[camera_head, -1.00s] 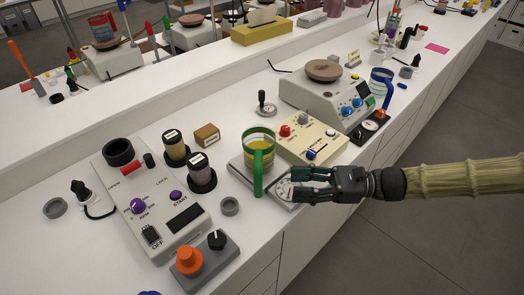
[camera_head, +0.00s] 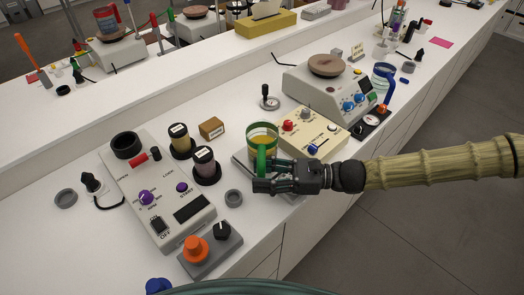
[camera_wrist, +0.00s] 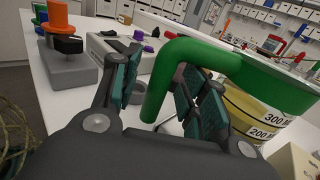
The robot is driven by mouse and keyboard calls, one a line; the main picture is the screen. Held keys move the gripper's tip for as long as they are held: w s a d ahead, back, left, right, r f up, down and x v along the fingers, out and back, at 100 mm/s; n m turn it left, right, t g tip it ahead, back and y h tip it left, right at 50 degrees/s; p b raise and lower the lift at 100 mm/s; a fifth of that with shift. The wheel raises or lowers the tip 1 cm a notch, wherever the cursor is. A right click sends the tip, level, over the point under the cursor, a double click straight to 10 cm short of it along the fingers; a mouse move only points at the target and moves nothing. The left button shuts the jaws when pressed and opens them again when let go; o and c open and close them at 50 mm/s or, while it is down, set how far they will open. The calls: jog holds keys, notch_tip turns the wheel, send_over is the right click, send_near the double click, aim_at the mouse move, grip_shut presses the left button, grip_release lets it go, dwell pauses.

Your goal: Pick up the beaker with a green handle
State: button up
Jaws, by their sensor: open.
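The beaker (camera_head: 264,130) has a green rim, a green handle (camera_head: 261,157) and yellow contents. It stands upright on a low grey scale-like base at the counter's front edge. My gripper (camera_head: 262,178) is at the handle in the head view and hides its lower part. In the wrist view the green handle (camera_wrist: 165,85) hangs between the spread fingers of my gripper (camera_wrist: 155,92), and the beaker's wall with printed volume marks (camera_wrist: 262,112) is on the right. The fingers are open around the handle; I cannot tell whether one touches it.
A cream device (camera_head: 312,130) with knobs stands right of the beaker. Two dark-based jars (camera_head: 204,165) and a control box (camera_head: 187,210) are on the left. A small grey ring (camera_head: 233,198) lies close to the gripper. Another beaker with a blue handle (camera_head: 389,88) stands farther back.

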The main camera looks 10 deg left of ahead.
jog(key=shift+a, duration=0.25)
grip_shut()
jog(key=shift+r, duration=0.15)
